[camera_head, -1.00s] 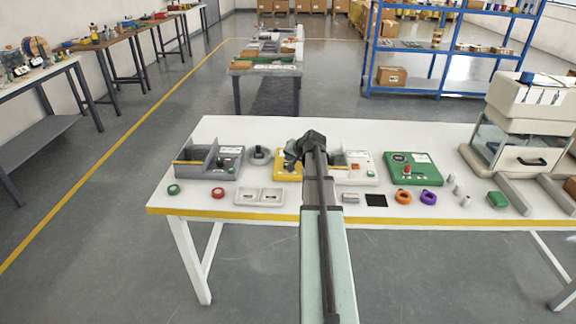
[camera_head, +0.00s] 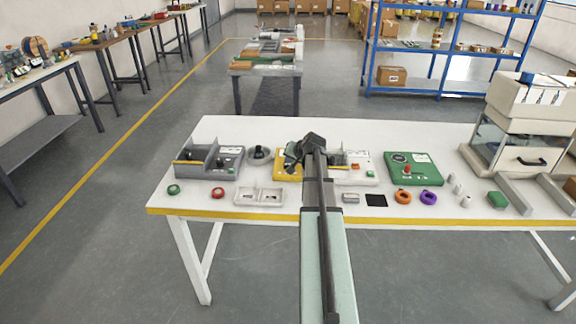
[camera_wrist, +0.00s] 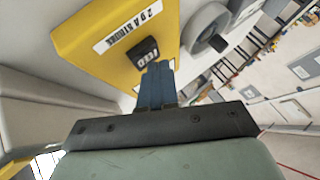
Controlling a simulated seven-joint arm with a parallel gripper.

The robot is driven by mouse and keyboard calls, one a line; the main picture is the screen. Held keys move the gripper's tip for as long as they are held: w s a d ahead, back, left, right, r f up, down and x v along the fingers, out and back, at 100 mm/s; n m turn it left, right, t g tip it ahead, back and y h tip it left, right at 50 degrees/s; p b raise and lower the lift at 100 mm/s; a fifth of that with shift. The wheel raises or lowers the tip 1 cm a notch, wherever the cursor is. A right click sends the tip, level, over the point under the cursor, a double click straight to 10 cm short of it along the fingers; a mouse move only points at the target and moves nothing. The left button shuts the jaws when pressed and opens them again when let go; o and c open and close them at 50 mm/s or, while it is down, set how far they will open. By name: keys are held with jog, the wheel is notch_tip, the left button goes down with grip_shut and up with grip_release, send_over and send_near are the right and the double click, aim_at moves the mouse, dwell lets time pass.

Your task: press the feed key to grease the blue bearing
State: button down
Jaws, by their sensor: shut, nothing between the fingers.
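The yellow unit (camera_wrist: 95,45) fills the upper left of the wrist view, with a white printed label and a black key (camera_wrist: 144,50) with white lettering. It also shows in the head view (camera_head: 285,177), partly hidden behind my arm. My gripper (camera_wrist: 157,68) is shut and empty, its blue fingers together with the tips right at the key's near edge. I cannot tell whether they touch it. In the head view my gripper's end hides part of the unit. I cannot make out a blue bearing in either view.
On the white table (camera_head: 250,128) are a grey unit (camera_head: 210,160) at left, a round grey part (camera_head: 259,155), a white tray (camera_head: 259,197) and a green unit (camera_head: 412,168). Red, orange and purple rings lie along the front. A large cabinet (camera_head: 520,125) stands at right.

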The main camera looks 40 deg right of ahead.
jog(key=shift+f, duration=0.55)
dwell(0.7)
jog(key=shift+r, duration=1.05)
jog(key=shift+r, duration=2.5)
